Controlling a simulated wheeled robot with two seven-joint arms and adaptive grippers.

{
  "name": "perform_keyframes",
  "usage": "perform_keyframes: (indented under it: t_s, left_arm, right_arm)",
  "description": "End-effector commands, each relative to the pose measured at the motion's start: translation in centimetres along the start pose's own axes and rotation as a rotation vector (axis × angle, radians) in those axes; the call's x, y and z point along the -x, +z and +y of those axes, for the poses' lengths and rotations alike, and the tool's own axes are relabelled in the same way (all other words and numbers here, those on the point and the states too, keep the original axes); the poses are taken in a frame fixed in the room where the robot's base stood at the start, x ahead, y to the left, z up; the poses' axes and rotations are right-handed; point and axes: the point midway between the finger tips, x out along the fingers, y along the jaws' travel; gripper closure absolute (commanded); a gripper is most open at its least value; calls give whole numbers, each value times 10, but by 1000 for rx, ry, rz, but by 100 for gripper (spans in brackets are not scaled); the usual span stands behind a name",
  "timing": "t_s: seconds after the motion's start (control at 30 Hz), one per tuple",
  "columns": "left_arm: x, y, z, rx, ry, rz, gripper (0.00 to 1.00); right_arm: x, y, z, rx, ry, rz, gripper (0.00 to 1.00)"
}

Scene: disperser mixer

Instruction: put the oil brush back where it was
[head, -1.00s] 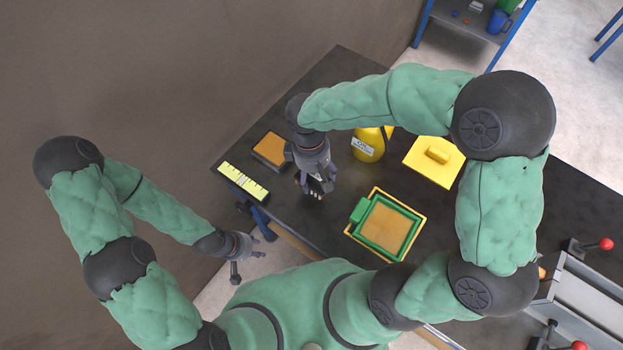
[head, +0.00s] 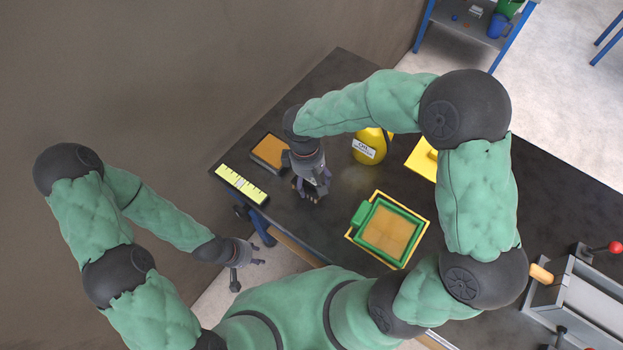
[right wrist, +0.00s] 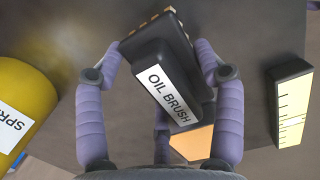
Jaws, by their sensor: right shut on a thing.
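The oil brush (right wrist: 160,80) is a black block with a white "OIL BRUSH" label. In the right wrist view it sits between the purple fingers of my right gripper (right wrist: 160,85), which is shut on it. In the head view my right gripper (head: 311,193) is over the dark table, just right of an orange pad in a dark holder (head: 269,152), and mostly hides the brush. I cannot tell whether the brush touches the table. My left gripper (head: 250,258) is empty, fingers spread, off the table's near left edge.
A yellow measuring block (head: 242,184) lies at the table's left edge. A yellow spray bottle (head: 370,148) stands right of my gripper. A green-framed tray with an orange inside (head: 390,232) lies nearer. A yellow lid (head: 421,158) is partly behind my arm. A red-knobbed machine (head: 585,295) is far right.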

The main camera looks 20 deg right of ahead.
Motion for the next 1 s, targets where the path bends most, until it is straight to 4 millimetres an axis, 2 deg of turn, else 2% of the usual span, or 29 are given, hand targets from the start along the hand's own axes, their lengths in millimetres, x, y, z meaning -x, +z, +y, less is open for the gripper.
perform_keyframes:
  t_s: [0.03, 0.07, 0.13, 0.47, 0.6, 0.77, 1.0]
  left_arm:
    - [-2, 0, 0, 0, 0, 0, 60]
    - [-2, 0, -1, 0, 0, 0, 60]
    - [-1, 0, 0, 0, 0, 0, 60]
    - [-1, 0, 0, 0, 0, 0, 60]
    - [2, 0, 1, 0, 0, 0, 60]
    - [11, 0, 4, 0, 0, 0, 60]
    - [27, 1, 10, 0, 0, 0, 60]
  right_arm:
    - [-2, 0, 0, 0, 0, -1, 57]
    - [-3, 0, 0, 0, 0, -1, 28]
    - [-2, 0, 0, 0, 0, -1, 8]
    - [-2, 0, 0, 0, 0, -1, 7]
    - [4, 0, 0, 0, 0, 1, 7]
    - [28, 0, 0, -1, 2, 3, 7]
    - [78, 0, 0, 0, 1, 3, 7]
